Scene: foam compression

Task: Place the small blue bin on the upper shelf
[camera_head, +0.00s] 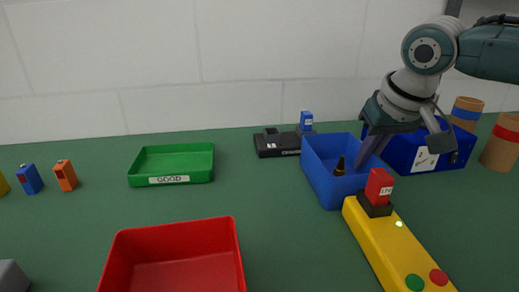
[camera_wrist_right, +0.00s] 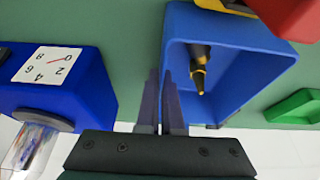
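The small blue bin (camera_head: 320,181) sits on the green table right of centre, its open top up. A dark bottle-like piece with a gold band (camera_head: 339,167) is inside it; it also shows in the wrist view (camera_wrist_right: 199,72). My right gripper (camera_head: 370,152) reaches down at the bin's right wall. In the wrist view its two fingers (camera_wrist_right: 160,100) are close together at the bin's wall (camera_wrist_right: 176,40), apparently with the wall between them. The bin seems to rest on the table. The upper shelf is not clearly visible. My left gripper is not in view.
A dark blue box with a dial (camera_head: 425,160) stands close right of the gripper, with brown cylinders (camera_head: 466,112) beyond. A yellow box with buttons (camera_head: 400,243) carries a red block (camera_head: 379,186) near the bin. A black scale (camera_head: 278,144), green tray (camera_head: 171,181) and red tray (camera_head: 124,250) lie leftward.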

